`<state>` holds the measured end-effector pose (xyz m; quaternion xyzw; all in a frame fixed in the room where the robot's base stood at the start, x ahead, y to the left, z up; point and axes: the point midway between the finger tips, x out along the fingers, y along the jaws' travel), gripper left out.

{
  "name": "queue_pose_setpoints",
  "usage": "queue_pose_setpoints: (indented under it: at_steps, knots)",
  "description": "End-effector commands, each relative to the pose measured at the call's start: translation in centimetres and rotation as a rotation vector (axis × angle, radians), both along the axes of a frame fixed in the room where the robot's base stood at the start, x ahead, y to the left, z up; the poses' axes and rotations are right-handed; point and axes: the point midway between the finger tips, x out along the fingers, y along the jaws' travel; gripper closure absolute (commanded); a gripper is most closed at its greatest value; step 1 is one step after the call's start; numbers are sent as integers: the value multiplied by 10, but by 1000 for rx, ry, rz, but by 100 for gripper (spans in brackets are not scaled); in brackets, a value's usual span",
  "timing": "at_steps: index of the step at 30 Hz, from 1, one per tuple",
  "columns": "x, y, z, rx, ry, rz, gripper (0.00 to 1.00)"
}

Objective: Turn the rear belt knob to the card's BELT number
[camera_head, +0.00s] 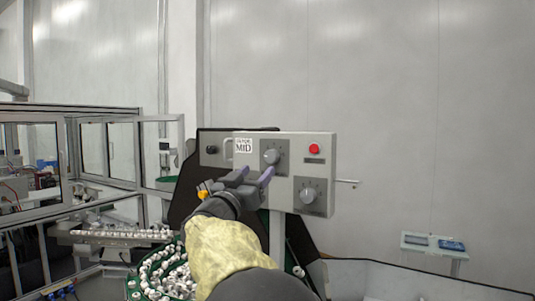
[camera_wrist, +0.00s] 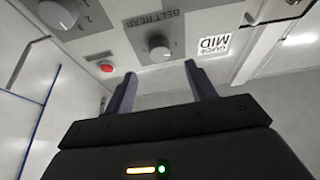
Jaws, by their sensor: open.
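The grey control box (camera_head: 285,181) carries the rear belt knob (camera_head: 272,156), a round pale knob on a dark plate. In the wrist view this knob (camera_wrist: 158,47) sits beside inverted lettering that reads BELT REAR. My gripper (camera_head: 252,176) is open and empty in front of the box, lower left of the knob in the head view. In the wrist view its two fingers (camera_wrist: 158,74) point toward the knob, which shows beyond and between the tips, apparently untouched. The knob's setting is too small to read. A white card (camera_head: 243,145) reads GUIDE MID; I see no BELT number on it.
A second knob (camera_head: 308,196) sits lower right on the box, and a red button (camera_head: 314,149) at its upper right. A green-rimmed bowl of white caps (camera_head: 170,277) lies below my arm. A blue-and-white device (camera_head: 433,244) stands at the right.

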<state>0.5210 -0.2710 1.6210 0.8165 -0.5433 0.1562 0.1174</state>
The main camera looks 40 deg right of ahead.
Motion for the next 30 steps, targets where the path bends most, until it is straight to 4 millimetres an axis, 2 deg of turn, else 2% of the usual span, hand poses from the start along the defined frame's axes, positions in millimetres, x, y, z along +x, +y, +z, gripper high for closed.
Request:
queue_pose_setpoints:
  at_steps: [1, 6, 12, 23, 30]
  knots:
    - [3, -9, 7, -1, 2, -3, 44]
    - [14, -35, 19, -1, 3, -3, 44]
    - [24, -56, 28, -2, 1, -2, 44]
    - [26, -61, 27, 0, 0, 1, 44]
    - [26, -61, 27, 0, 0, 1, 89]
